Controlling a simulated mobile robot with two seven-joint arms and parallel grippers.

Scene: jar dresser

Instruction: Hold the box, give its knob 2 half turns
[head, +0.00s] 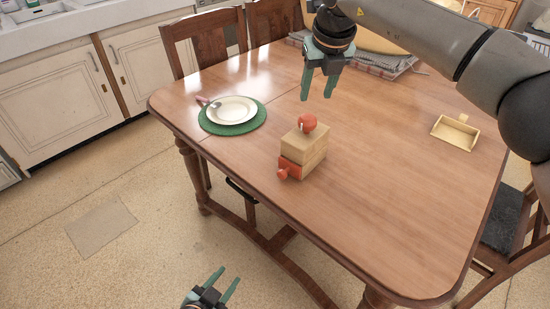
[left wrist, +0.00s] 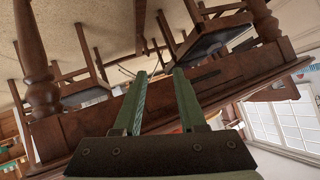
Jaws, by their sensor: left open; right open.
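The box (head: 313,147) is a small light-wood block standing upright on the table. A red knob (head: 307,122) sits on its top, and a red drawer front (head: 291,167) with its own round red knob (head: 283,174) is low on its near side. My right gripper (head: 317,96) is open and empty, pointing down above and behind the box, apart from it. My left gripper (head: 230,274) is open and empty, low in front of the table at the bottom of the picture. Its two green fingers also show in the left wrist view (left wrist: 160,74), facing the table's side; the box cannot be made out there.
The wooden table (head: 400,220) is mostly clear around the box. A white plate (head: 232,109) on a green mat (head: 237,126) lies to the left. A small tan scoop-like tray (head: 455,133) lies at the right. Chairs (head: 205,35) stand around the table.

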